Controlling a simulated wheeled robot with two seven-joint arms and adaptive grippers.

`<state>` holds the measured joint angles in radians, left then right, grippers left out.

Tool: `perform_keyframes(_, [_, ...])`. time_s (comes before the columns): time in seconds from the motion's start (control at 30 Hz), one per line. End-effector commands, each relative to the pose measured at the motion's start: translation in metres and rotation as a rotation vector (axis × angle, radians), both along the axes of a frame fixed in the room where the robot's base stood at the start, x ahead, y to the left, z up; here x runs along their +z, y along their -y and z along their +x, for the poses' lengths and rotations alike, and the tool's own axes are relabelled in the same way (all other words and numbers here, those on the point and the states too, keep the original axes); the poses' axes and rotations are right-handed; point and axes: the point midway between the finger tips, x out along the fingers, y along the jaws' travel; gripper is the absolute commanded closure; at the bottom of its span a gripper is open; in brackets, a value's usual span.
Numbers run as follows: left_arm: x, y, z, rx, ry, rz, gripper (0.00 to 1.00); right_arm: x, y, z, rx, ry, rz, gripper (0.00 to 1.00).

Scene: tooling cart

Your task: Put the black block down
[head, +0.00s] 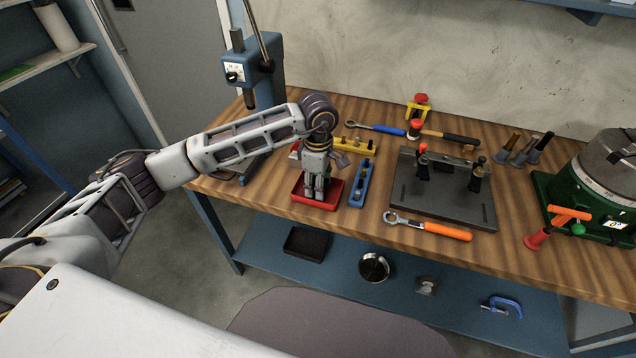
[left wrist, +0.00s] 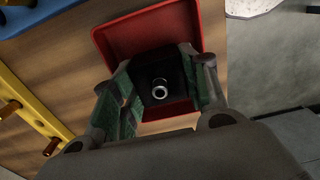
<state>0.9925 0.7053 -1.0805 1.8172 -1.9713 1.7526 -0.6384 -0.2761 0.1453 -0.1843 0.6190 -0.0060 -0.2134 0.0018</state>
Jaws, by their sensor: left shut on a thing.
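My left gripper (head: 315,190) points down over the red tray (head: 336,187) near the left end of the workbench. In the left wrist view its fingers (left wrist: 160,100) are shut on the black block (left wrist: 151,78), which has a round silver ring on its face. The red tray (left wrist: 130,38) shows behind and around the block there. In the head view the gripper hides the block. I cannot tell whether the block touches the tray's floor. My right gripper is not in view.
A blue holder (head: 357,188) stands close right of the tray, with a yellow peg strip (head: 355,144) behind it. A dark fixture plate (head: 445,195) and an orange-handled wrench (head: 445,231) lie further right. A blue press (head: 262,75) stands behind my arm.

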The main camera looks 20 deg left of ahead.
Motion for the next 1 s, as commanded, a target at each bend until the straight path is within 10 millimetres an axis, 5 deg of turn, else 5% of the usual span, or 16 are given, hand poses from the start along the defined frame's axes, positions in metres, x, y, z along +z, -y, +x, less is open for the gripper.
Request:
perform_keyframes(0.1, [-0.002,0.000,0.000,0.000,0.001,0.000,0.87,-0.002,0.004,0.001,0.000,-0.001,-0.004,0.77])
perform_keyframes(0.13, [-0.003,0.000,0.000,0.000,0.000,0.000,0.54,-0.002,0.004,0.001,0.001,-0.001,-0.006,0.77])
perform_keyframes(0.2, [-0.002,0.000,0.000,0.000,0.000,0.000,0.47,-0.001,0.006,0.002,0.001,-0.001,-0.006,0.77])
perform_keyframes(0.77, [0.002,0.000,0.000,0.000,0.000,0.000,0.47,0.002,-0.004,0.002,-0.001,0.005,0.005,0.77])
perform_keyframes(1.0, [0.030,0.000,0.001,0.001,0.003,-0.001,0.47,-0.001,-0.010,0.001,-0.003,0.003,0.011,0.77])
